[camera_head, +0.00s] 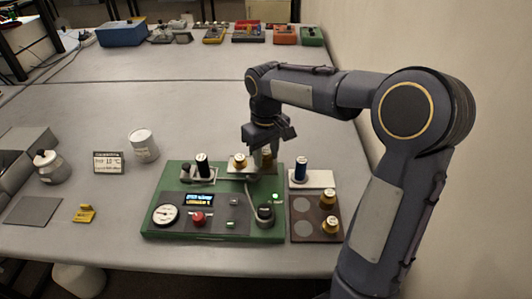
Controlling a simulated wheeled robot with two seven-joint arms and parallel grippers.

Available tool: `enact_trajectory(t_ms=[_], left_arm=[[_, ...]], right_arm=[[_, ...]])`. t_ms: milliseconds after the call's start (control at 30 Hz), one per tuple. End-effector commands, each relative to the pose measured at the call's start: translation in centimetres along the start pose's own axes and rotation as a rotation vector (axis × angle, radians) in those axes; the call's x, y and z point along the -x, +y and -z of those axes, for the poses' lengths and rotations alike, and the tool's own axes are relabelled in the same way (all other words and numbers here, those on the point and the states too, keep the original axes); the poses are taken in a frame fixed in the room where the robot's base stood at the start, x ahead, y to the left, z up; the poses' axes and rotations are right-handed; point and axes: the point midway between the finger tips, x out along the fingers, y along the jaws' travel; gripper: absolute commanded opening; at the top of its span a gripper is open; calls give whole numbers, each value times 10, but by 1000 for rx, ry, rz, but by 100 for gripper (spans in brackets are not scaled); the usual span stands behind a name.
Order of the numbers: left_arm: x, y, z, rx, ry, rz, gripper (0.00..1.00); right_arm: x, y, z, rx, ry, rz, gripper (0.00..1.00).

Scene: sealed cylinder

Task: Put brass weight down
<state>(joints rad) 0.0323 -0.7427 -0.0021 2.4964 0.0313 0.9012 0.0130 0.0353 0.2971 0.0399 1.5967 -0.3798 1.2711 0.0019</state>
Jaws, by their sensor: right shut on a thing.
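My right gripper (264,152) comes down from above over the back right of the green panel (232,217). It is shut on a brass weight (267,156), which its fingers partly hide. I cannot tell whether this weight touches the surface below. Another brass weight (239,160) is just left of the fingers, on a pale plate at the panel's back. Two more brass weights, one behind (328,196) and one in front (329,225), stand at the right of a brown tray (308,236) with round grey spots. My left gripper is out of view.
The panel carries a dial (165,214), a lit display (200,200), a red knob (198,218) and a black cylinder (202,165). A blue cylinder (301,168) stands on a white plate to the right. A white jar (144,146) and a small sign (108,162) stand at left.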

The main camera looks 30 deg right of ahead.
Motion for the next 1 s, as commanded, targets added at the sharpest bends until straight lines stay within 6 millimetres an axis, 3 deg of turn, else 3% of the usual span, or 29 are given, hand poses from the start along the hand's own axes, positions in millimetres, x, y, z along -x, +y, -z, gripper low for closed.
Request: enact_trajectory(t_ms=[133, 167, 300, 667, 1000], left_arm=[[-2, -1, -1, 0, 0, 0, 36], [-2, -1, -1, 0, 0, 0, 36], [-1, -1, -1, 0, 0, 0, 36], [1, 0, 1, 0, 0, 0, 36], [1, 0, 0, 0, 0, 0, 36]], right_arm=[[-4, 0, 0, 0, 1, 0, 4], [-3, 0, 0, 0, 0, 0, 38], [-3, 0, 0, 0, 0, 0, 56], [4, 0, 0, 0, 2, 0, 57], [57, -1, 1, 1, 5, 1, 57]])
